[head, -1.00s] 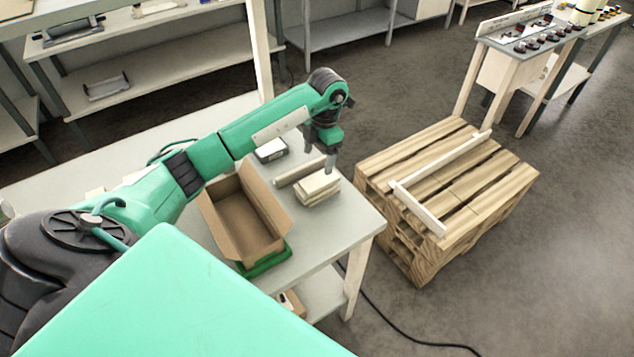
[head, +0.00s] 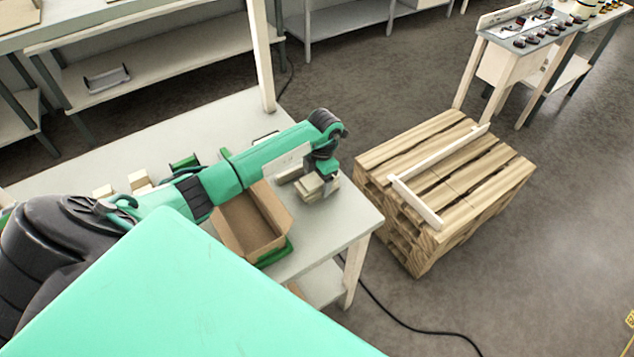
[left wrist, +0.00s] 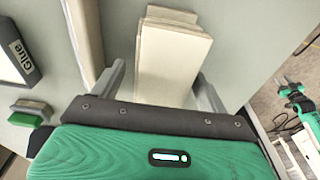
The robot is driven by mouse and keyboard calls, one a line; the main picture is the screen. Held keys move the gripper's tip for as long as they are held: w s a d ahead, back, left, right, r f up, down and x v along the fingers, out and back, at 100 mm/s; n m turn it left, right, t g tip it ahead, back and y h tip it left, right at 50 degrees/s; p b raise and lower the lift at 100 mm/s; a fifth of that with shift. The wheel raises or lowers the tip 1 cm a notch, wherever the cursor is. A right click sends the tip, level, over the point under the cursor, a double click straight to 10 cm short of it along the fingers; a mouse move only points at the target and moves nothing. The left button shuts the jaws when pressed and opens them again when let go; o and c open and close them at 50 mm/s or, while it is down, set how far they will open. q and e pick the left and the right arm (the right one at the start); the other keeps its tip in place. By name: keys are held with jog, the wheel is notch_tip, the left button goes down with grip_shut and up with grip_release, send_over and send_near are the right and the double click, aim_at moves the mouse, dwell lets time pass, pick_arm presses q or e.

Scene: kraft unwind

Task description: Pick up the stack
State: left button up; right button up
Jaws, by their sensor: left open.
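The stack (head: 311,189) of pale flat pieces lies on the grey table (head: 348,222) near its right end. In the left wrist view the stack (left wrist: 172,52) sits between the spread fingers of my left gripper (left wrist: 160,88). My left gripper (head: 325,186) is open and lowered at the stack, with one finger on each side of it. The wrist hides part of the stack in the head view. I cannot tell whether the fingers touch it.
An open cardboard box (head: 250,225) stands beside the stack on a green base. A long pale bar (left wrist: 84,35) and a glue box (left wrist: 15,50) lie left of the stack in the wrist view. A wooden pallet stack (head: 445,190) stands on the floor to the right.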

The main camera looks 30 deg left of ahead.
pick_arm(q)
jog(key=c, duration=1.2)
jog(key=shift+o, duration=0.2)
pick_arm(e)
jog(key=shift+d, duration=0.35)
pick_arm(q)
jog(key=shift+r, duration=0.15)
